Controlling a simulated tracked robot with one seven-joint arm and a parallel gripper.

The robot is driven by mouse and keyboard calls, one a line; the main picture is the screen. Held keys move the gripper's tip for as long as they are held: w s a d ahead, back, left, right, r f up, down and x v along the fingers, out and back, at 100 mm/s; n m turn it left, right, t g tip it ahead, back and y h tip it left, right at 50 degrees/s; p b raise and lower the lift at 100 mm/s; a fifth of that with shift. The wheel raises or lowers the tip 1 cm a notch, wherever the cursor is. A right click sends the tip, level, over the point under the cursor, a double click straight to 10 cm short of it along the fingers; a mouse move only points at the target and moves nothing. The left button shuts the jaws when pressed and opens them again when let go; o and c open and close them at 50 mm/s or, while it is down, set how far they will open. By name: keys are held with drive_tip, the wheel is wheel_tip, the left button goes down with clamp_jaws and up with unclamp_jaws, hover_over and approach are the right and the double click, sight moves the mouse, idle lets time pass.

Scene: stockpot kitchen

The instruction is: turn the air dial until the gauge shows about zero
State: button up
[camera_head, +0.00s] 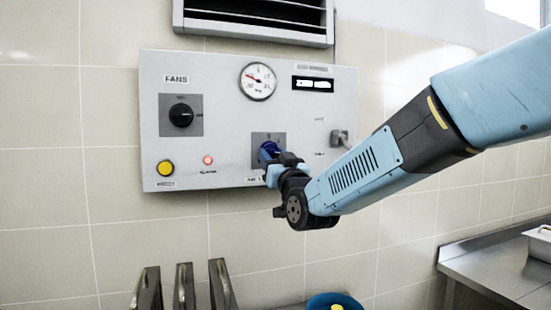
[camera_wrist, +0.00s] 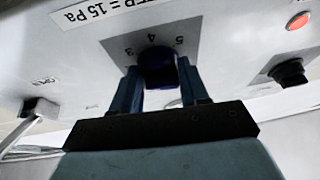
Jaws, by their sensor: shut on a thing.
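The blue air dial (camera_head: 268,150) sits on a grey square plate low on the panel, right of the middle. My gripper (camera_head: 272,163) is shut on it from the front right. In the wrist view the dark blue dial (camera_wrist: 158,66) is between the two fingers of my gripper (camera_wrist: 160,88), with the numbers 3, 4 and 5 on the plate around it. The round gauge (camera_head: 258,81) is at the top of the panel. Its red needle points to the upper left; the exact reading is too small to tell.
The grey panel (camera_head: 215,75) also carries a black FANS knob (camera_head: 181,115), a yellow button (camera_head: 165,168), a lit red lamp (camera_head: 208,160), a digital display (camera_head: 313,84) and a switch (camera_head: 340,138) at the right. A metal counter (camera_head: 490,268) stands at lower right.

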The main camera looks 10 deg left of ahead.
drive_tip(key=m+t+h, duration=0.1)
drive_tip(key=m, duration=0.2)
drive_tip(key=m+t+h, duration=0.1)
drive_tip(key=m+h, duration=0.1)
drive_tip(key=m, duration=0.1)
drive_tip(key=m+h, duration=0.2)
drive_tip(key=m, duration=0.2)
drive_tip(key=shift+a+r+t, duration=0.1)
drive_tip(key=shift+r+t, duration=0.05)
drive_tip(key=shift+t, duration=0.25)
drive_tip(key=shift+h, duration=0.3)
drive_tip(key=o, duration=1)
drive_tip(key=shift+s, duration=0.3)
drive_tip(key=v, duration=1.3)
drive_tip(key=shift+f, duration=0.25)
